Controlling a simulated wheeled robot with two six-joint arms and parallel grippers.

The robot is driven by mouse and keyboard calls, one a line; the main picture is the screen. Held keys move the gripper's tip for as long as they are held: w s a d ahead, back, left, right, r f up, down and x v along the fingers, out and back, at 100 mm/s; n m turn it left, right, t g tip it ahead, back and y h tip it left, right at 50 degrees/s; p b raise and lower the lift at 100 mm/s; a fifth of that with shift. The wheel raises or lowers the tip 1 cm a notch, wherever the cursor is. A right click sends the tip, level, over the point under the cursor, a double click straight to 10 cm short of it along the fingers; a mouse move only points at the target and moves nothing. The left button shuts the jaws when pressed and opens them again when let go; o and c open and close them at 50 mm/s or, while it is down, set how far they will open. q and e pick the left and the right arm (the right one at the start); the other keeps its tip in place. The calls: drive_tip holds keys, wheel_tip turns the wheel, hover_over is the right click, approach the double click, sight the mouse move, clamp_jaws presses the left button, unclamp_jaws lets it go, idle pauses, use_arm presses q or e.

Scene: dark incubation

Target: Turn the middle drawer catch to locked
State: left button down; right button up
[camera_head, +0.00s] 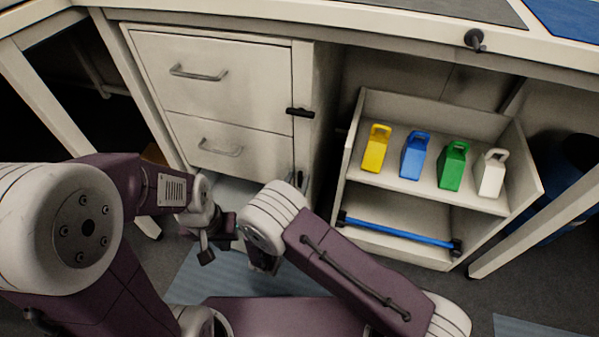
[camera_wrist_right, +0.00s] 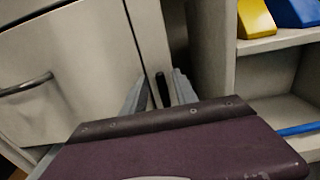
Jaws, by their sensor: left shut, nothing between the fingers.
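The middle drawer (camera_head: 215,160) is closed, below the top drawer, and has a bar handle (camera_head: 220,149). A black catch (camera_wrist_right: 160,90) stands upright on the cabinet post in the right wrist view. In the head view the spot at the middle drawer's lower right is partly hidden by my right wrist. My right gripper (camera_wrist_right: 158,92) has its grey fingers apart, one on each side of this catch; I cannot tell whether they touch it. My left gripper (camera_head: 207,253) is shut and empty, low in front of the cabinet, away from the catch.
The top drawer's catch (camera_head: 300,112) lies horizontal. A shelf unit (camera_head: 428,203) to the right holds yellow, blue, green and white handled blocks, with a blue bar (camera_head: 400,231) below. The worktop edge (camera_head: 380,25) overhangs. My arms hide the cabinet's lower part.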

drive_tip(key=shift+w, duration=0.15)
clamp_jaws()
drive_tip(key=shift+d+r+m, duration=0.1)
drive_tip(key=shift+m, duration=0.2)
drive_tip(key=m, duration=0.1)
drive_tip(key=m+p, duration=0.1)
drive_tip(key=m, duration=0.1)
drive_tip(key=shift+s+d, duration=0.2)
drive_tip(key=shift+d, duration=0.15)
drive_tip(key=shift+s+d+f+m+p, duration=0.1)
drive_tip(key=shift+d+f+m+p, duration=0.3)
drive_tip(key=shift+m, duration=1.95)
drive_tip(key=shift+s+d+f+m+p, duration=0.15)
drive_tip(key=shift+f+m+p, duration=0.3)
drive_tip(key=shift+m, duration=1.95)
drive_tip(key=shift+s+d+f+m+p, duration=0.1)
drive_tip(key=shift+d+f+m+p, duration=0.35)
drive_tip(key=shift+m, duration=1.9)
drive_tip(key=shift+a+f, duration=0.15)
